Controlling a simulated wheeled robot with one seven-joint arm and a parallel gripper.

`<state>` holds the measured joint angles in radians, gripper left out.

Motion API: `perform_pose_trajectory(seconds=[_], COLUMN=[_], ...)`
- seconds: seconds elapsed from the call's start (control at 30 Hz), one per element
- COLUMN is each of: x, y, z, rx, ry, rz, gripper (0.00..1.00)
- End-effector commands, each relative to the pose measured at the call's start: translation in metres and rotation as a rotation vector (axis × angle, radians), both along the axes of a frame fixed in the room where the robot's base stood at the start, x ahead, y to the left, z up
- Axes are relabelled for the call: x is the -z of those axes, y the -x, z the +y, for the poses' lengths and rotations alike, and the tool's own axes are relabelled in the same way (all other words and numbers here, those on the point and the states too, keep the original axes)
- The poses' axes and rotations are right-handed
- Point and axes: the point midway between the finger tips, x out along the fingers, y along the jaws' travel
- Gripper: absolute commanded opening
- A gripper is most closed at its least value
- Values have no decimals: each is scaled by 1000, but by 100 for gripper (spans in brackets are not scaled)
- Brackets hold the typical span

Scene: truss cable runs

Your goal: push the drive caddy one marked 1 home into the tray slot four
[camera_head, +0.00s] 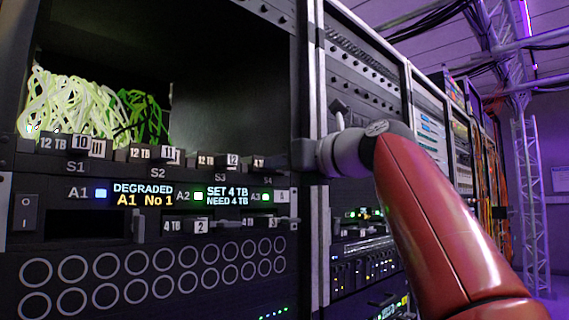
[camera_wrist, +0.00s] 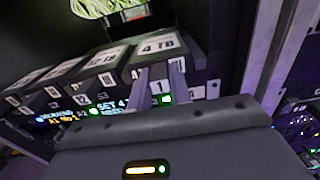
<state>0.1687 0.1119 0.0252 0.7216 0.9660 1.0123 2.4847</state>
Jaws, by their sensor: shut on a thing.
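The drive caddy marked 1 (camera_wrist: 157,46) shows a white 4 TB label on its top in the wrist view. It sits at the right end of the tray row, above the S4 mark in the head view (camera_head: 259,162). My gripper (camera_wrist: 161,88) is shut at the front of this caddy, with both grey fingers against it. The tray (camera_head: 120,168) carries marks S1 to S4. How deep the caddy sits in slot four cannot be told.
Caddies 10 (camera_head: 82,146), 11 (camera_head: 168,155) and 12 (camera_head: 232,160) fill the tray to the left. Below, a lit panel (camera_head: 143,194) reads DEGRADED, A1 No 1. An empty bay (camera_head: 75,224) lies beside caddies 2 (camera_head: 201,226) and 3. A rack post (camera_head: 320,90) stands close right.

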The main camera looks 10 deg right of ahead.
Motion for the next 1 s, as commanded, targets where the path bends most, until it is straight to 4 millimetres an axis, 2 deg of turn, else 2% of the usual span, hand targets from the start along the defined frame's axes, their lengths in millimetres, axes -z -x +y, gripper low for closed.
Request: perform_pose_trajectory(seconds=[0.27,0.3,0.47,0.77,0.87,1.0], x=[-1,-1,0,1,2,2], y=[-7,-6,-6,-6,2,21], z=[5,5,5,3,-2,-16], rx=[0,0,0,1,2,5], ry=[0,0,0,1,0,1], rz=[-2,-4,-1,2,1,-1], gripper=[0,24,45,45,45,45])
